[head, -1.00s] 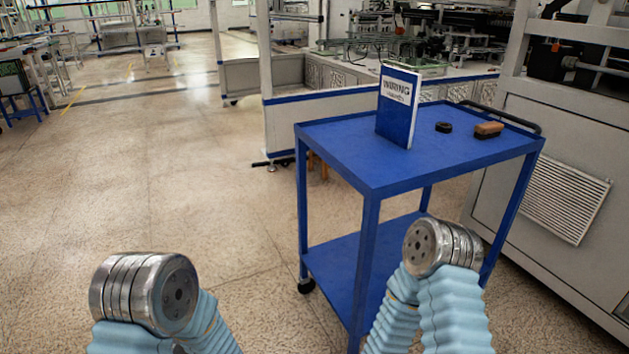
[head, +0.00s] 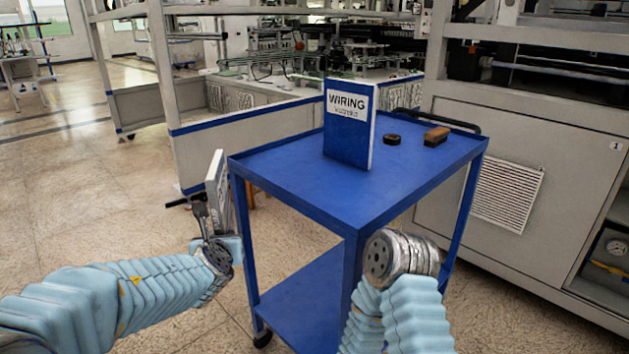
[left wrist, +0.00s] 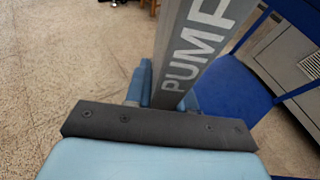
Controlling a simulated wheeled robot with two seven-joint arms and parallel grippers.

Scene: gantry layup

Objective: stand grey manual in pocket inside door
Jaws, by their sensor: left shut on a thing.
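My left gripper (head: 207,222) is shut on the grey manual (head: 217,182), held upright beside the left edge of the blue cart and seen nearly edge-on. In the left wrist view the grey manual (left wrist: 190,58) shows large white letters reading PUMP, with the fingers of my left gripper (left wrist: 165,95) at its lower end. My right arm shows at the lower middle of the head view, but its gripper fingers do not. I cannot make out the pocket or an open door.
A blue cart (head: 290,190) holds a blue and white wiring manual (head: 347,135), a black round item (head: 392,140) and a brown block (head: 436,137). A grey machine cabinet (head: 540,150) with a vent stands on the right.

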